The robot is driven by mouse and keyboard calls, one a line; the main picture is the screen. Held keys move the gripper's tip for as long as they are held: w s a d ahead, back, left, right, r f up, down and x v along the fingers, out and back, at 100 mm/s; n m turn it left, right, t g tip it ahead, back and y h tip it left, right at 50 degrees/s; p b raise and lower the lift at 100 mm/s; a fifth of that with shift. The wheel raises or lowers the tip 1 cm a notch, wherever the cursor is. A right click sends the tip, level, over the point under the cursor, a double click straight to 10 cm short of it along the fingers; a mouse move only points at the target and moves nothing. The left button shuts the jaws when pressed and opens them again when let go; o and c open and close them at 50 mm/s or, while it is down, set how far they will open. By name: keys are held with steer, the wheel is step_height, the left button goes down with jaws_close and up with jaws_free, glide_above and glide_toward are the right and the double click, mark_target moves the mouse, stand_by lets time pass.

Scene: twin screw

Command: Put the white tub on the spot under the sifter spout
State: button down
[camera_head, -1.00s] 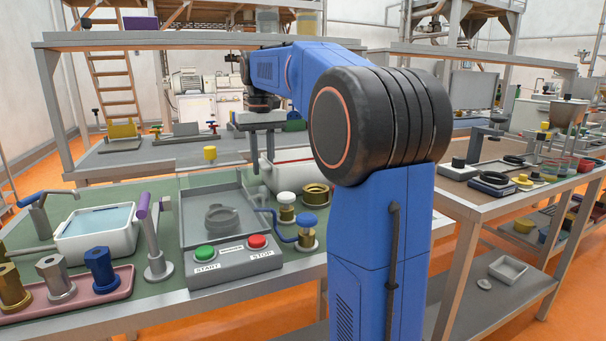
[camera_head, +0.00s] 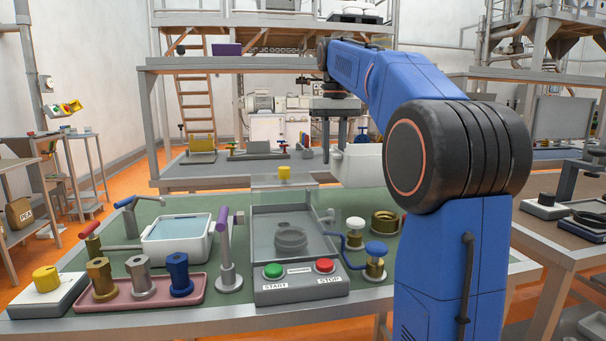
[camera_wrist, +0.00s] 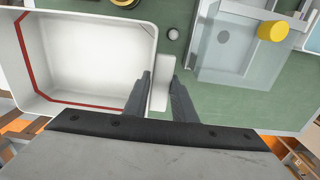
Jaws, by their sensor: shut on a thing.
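The white tub (camera_head: 358,168) hangs in my gripper at the back of the green table, partly hidden behind my blue arm in the head view. In the wrist view the tub (camera_wrist: 90,52) is at the left, upright and empty, with a red line around its inside. My gripper (camera_wrist: 160,88) is shut on the pale tab at the tub's right side. In the head view the gripper (camera_head: 337,132) is small and its fingertips are hard to make out. I cannot make out the sifter spout or the spot under it.
A clear-walled grey station (camera_head: 290,238) with START and STOP buttons stands on the green table (camera_head: 240,305). A white basin (camera_head: 176,240), a pink tray (camera_head: 205,290) of fittings and brass valves (camera_head: 376,262) stand around it. Another table (camera_head: 570,240) is at right.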

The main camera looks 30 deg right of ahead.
steer(key=shift+r, duration=0.25)
steer(key=shift+s+r, duration=0.1)
steer(key=shift+s, duration=0.15)
steer(key=shift+f, duration=5.1)
steer(key=c, duration=1.5)
jaws_free()
